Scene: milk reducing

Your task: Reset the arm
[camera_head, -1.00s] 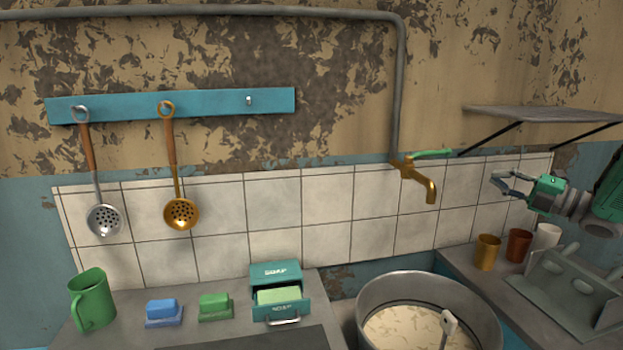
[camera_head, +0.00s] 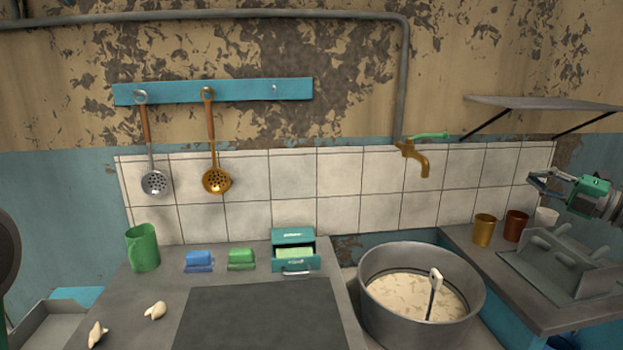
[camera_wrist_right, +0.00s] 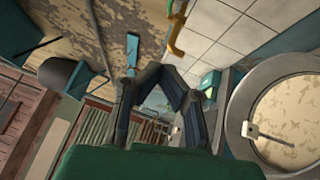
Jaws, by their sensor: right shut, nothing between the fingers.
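My right gripper (camera_head: 538,181) is at the right side of the head view, raised in front of the tiled wall and above the cups on the right counter. It is shut and empty. In the right wrist view its dark fingers (camera_wrist_right: 160,78) show in the middle, with nothing held between them. The pot of milk (camera_head: 375,318) stands below and to the left of this gripper, apart from it. A white-handled utensil (camera_head: 436,280) stands in the milk. My left gripper is in neither current view.
A metal wall shelf (camera_head: 540,103) is above my right gripper. Below it are a gold cup (camera_head: 484,230), a brown cup (camera_head: 516,226) and a grey rack (camera_head: 575,270). A brass tap (camera_head: 420,160) sticks out over the pot. A green mug (camera_head: 142,247) stands on the left counter.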

